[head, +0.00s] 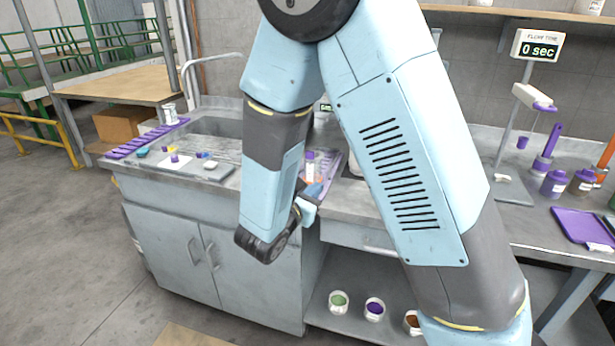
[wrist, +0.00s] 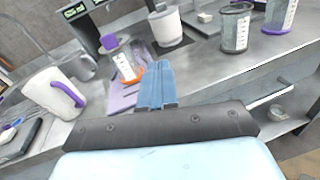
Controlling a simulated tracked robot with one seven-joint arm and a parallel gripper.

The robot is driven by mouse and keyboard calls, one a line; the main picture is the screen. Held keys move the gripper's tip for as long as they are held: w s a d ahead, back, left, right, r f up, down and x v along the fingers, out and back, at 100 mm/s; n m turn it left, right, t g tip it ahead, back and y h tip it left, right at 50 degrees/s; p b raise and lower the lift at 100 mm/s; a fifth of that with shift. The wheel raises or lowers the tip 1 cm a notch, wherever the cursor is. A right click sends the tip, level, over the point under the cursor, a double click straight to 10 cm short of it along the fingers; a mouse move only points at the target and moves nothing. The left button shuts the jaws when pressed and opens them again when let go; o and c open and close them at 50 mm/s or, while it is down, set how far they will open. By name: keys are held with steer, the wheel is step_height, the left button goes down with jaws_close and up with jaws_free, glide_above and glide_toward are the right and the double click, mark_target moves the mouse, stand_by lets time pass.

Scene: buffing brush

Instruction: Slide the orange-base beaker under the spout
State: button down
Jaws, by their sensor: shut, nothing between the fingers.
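The orange-base beaker (wrist: 125,66) stands upright on a purple mat in the wrist view. It is clear with white markings and sits just left of my fingertips. My gripper (wrist: 157,68) has its blue fingers together with nothing between them; I cannot tell whether they touch the beaker. In the head view my gripper (head: 313,191) is low at the counter's front edge, beside the beaker (head: 309,168), which my arm partly crowds. A small purple piece (wrist: 109,42) shows behind the beaker, below a dark unit with a green display (wrist: 75,11). I cannot tell whether it is the spout.
A white jug with a purple handle (wrist: 50,92) stands left of my gripper. A white canister (wrist: 166,27) stands behind, and clear beakers (wrist: 236,29) stand to the right. My arm hides much of the counter.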

steer(key=a+f+n+t+y, duration=0.2)
steer(key=a+f+n+y, duration=0.15)
steer(key=a, duration=0.25)
glide_toward(308, 170)
steer(key=shift+n, duration=0.35)
steer(key=x, duration=0.6)
steer(key=shift+w+d+f, duration=0.15)
steer(key=shift+w+d, duration=0.1)
steer(key=shift+w, duration=0.05)
steer(key=shift+a, duration=0.1)
